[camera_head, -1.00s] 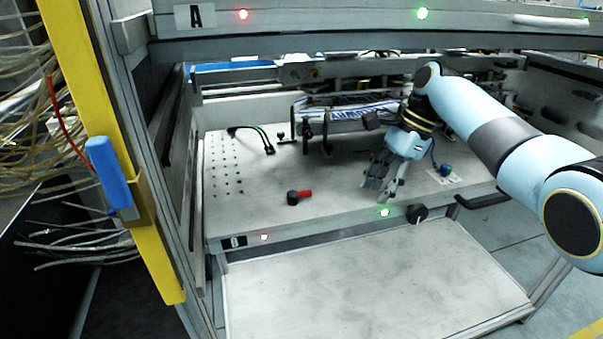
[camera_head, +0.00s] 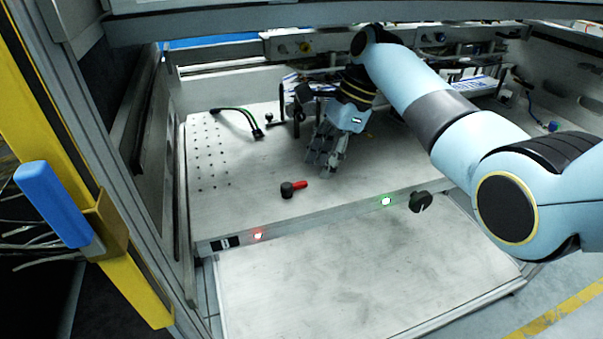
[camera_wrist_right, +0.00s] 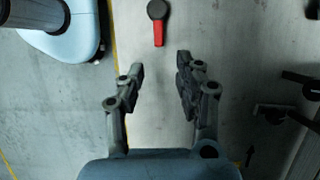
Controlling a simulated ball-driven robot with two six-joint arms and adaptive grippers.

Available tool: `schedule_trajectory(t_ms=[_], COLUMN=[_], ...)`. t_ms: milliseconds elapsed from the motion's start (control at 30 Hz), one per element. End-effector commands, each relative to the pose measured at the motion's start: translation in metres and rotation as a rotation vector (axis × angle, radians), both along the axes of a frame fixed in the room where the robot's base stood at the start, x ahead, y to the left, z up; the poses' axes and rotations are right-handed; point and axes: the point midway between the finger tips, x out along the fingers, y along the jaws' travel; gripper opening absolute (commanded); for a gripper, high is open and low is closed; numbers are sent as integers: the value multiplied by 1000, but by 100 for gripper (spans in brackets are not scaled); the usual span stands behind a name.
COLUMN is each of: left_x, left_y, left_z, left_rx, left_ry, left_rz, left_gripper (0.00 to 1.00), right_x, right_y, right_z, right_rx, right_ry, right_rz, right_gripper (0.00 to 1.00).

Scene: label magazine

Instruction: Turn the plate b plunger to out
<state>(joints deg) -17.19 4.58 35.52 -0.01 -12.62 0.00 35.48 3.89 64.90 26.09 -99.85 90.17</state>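The lower plate (camera_head: 220,205) has a dark B label (camera_head: 224,243) on its front edge. A black-hubbed lever with a red handle (camera_head: 293,188) lies on its top, the handle pointing right. The lever also shows in the right wrist view (camera_wrist_right: 158,22), beyond the fingertips. A black knob (camera_head: 420,201) sticks out of the front edge at right. Which of these is the plunger is not marked. My right gripper (camera_head: 325,170) is behind and right of the red lever, pointing down. Its fingers are apart and empty in the right wrist view (camera_wrist_right: 160,66). My left gripper is out of view.
The front edge carries a red light (camera_head: 258,235) and a green light (camera_head: 386,201). A cable (camera_head: 240,120) and clamps stand at the plate's back. A yellow post (camera_head: 105,230) with a blue handle (camera_head: 52,204) stands at left.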

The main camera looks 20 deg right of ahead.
Motion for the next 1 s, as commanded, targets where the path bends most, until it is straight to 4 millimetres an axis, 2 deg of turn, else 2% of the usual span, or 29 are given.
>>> schedule_trajectory(t_ms=[33,167,200,333,700,1000], left_x=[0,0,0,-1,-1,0], left_y=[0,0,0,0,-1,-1], left_z=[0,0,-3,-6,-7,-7], left_rx=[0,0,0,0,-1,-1], left_ry=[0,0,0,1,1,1], left_rz=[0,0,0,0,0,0], left_gripper=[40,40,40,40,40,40], right_x=[-1,-1,-2,-2,-2,-2], right_y=[13,37,37,42,44,44], right_z=[0,0,-9,-23,-28,-28], right_rx=[3,2,0,0,-1,-1], right_ry=[0,0,4,2,0,1], right_rz=[2,1,-1,0,0,0], right_gripper=[35,35,35,35,35,0])
